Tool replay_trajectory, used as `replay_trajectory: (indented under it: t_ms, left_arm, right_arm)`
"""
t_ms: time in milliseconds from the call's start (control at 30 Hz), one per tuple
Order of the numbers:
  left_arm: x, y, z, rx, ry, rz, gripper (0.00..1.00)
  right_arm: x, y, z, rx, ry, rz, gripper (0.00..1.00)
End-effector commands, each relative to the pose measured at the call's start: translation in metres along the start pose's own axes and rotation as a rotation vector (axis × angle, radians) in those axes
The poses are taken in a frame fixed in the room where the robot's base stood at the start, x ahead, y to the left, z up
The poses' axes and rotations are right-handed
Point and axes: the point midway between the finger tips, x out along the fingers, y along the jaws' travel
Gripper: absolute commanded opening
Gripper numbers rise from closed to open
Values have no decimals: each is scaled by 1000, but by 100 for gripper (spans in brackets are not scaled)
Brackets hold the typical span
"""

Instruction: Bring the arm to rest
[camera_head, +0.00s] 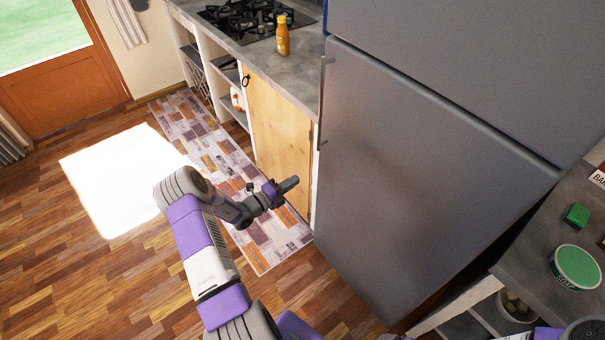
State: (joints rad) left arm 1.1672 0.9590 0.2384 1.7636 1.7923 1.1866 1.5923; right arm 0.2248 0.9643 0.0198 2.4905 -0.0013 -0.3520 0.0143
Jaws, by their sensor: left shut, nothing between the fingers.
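My left arm (209,242) reaches up from the bottom of the head view, grey, white and purple. Its gripper (290,185) is shut and empty. It hangs in the air over the patterned rug, in front of the wooden cabinet door and left of the fridge. I see no contact with any of them. A small part of my right arm may show at the bottom right edge. My right gripper is not in view.
A large grey fridge (430,170) fills the right middle. A wooden cabinet door (281,140) stands beside it, under a counter with a yellow bottle (283,36) and a stove (245,17). A rug (262,240) lies below. A green-lidded tub (576,267) sits at right. The left floor is clear.

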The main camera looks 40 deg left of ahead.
Motion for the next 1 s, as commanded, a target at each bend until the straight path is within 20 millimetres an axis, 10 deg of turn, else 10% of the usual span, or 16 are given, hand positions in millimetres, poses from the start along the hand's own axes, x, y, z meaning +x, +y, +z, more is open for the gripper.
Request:
replay_trajectory:
  t_ms: [467,733,1000]
  left_arm:
    - [0,9,-26,42,80,41,0]
    - [-2,64,-198,484,688,214,0]
    - [-100,119,-334,1366,1585,-62,0]
  right_arm:
    - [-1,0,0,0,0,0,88]
    - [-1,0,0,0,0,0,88]
    - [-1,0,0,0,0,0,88]
